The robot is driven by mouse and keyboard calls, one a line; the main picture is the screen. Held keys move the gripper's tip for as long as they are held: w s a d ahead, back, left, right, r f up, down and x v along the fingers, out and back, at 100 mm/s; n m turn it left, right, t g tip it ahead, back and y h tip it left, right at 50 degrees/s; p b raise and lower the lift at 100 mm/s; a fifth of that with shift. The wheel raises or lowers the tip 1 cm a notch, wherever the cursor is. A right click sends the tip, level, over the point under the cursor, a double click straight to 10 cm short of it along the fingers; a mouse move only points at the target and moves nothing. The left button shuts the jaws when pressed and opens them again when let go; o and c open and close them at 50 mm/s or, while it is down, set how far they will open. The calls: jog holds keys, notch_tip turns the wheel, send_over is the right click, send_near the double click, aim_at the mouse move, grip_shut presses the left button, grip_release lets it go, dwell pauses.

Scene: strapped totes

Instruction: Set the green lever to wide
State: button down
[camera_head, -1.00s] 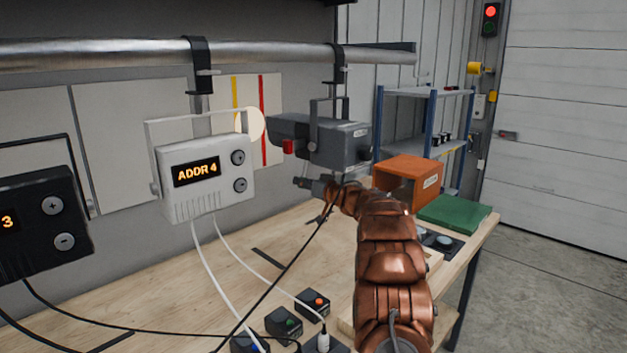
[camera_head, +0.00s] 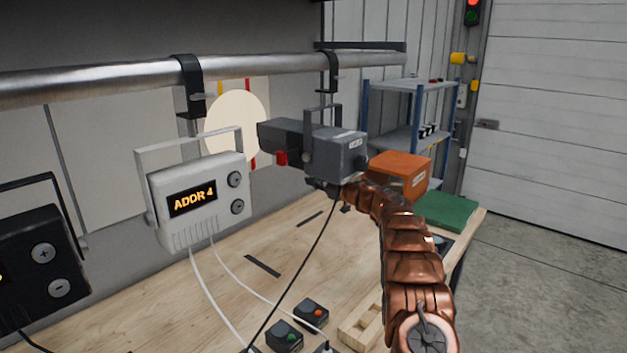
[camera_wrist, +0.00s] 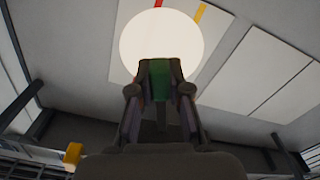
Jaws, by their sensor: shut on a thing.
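The grey spotlight (camera_head: 335,150) hangs in a bracket from the clamped pipe, with a red part (camera_head: 281,158) on its left side. My gripper (camera_wrist: 160,88) is below the spotlight, its fingers shut on the green lever (camera_wrist: 158,78) in the wrist view. In the head view my gripper (camera_head: 325,188) is dark and mostly hidden under the housing, and the green lever cannot be seen. A large, round, pale light spot (camera_head: 236,120) lies on the wall over the yellow and red stripes; it is also in the wrist view (camera_wrist: 162,45).
An orange box (camera_head: 400,172) and green item (camera_head: 445,211) sit on the bench at right. Button boxes (camera_head: 311,312) and cables occupy the front. The middle bench top is mostly clear.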

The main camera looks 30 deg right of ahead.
jog(key=shift+w+r, duration=0.1)
dwell(0.4)
jog(key=c, duration=1.1)
grip_release()
jog(key=shift+d, duration=0.15)
jog(key=v, duration=1.2)
